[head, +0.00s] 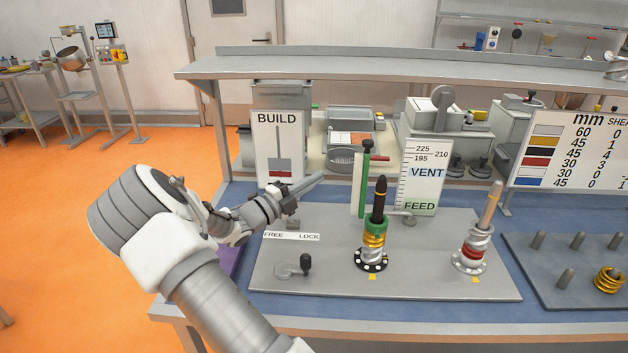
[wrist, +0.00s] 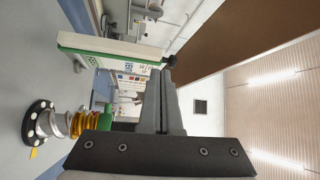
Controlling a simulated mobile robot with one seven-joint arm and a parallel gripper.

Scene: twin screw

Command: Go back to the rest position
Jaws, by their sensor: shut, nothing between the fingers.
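My gripper (head: 320,177) is shut and empty, held in the air above the left part of the grey plate (head: 330,288) in the head view. Its closed fingers also show in the wrist view (wrist: 168,75). To its right a dark-tipped screw stack (head: 375,240) with green and gold pieces stands upright on a black flange; the stack also lies sideways across the left of the wrist view (wrist: 85,123). A second stack (head: 474,250) with a tan-tipped shaft and red and silver pieces stands further right. My gripper touches neither stack.
A lever with a black knob (head: 305,263) sits by the FREE/LOCK label (head: 291,236). The BUILD panel (head: 278,145) and the VENT/FEED panel (head: 425,175) stand behind. A pegged tray (head: 590,290) with a gold spring is at right. A shelf (head: 400,68) spans the bench above.

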